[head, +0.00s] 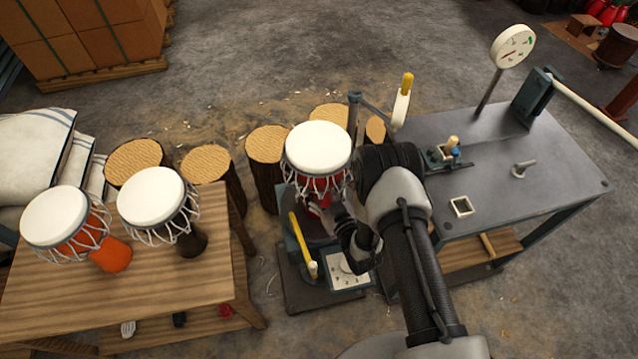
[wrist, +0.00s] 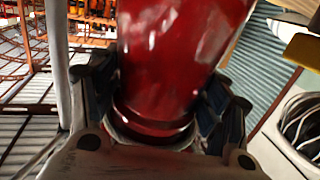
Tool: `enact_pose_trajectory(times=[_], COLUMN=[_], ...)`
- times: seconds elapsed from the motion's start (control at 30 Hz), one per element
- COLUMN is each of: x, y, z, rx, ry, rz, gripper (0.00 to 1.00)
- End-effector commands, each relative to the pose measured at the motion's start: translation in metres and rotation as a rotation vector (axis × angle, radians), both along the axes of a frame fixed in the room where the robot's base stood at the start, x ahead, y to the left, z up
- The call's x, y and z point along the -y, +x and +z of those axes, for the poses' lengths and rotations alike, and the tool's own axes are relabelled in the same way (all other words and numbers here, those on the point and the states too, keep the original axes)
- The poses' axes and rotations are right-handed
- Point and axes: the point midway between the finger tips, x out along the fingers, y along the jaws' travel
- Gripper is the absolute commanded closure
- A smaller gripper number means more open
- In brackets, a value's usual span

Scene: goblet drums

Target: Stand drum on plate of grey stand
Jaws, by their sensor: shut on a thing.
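A red drum with a white head (head: 318,147) and pale lacing stands upright in my gripper, over the grey stand (head: 292,262) in the head view. My gripper (head: 338,207) is shut on the drum's narrow lower part. In the wrist view, the glossy red body (wrist: 175,60) lies between the two fingers of my gripper (wrist: 158,110). The stand's round plate (head: 318,228) is partly hidden under the drum and my gripper. I cannot tell whether the drum's foot touches the plate.
A wooden table (head: 150,275) at left holds an orange drum (head: 70,225) and a dark drum (head: 155,205). Log stumps (head: 265,150) stand behind. A grey workbench (head: 500,200) with a gauge stands at right.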

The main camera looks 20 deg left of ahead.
Motion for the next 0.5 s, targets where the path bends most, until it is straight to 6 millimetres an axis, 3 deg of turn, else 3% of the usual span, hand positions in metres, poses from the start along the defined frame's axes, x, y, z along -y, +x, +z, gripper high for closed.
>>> enact_pose_trajectory(times=[0.23,0.27,0.5], x=[-0.0005,0.0001,0.0001], y=[0.0011,-0.0003,-0.0002], z=[-0.0016,-0.0034,-0.0029], rx=[0.006,-0.001,-0.001], ry=[0.004,-0.001,-0.001], rz=[0.0,0.0,0.0], gripper=[0.94,0.29,0.13])
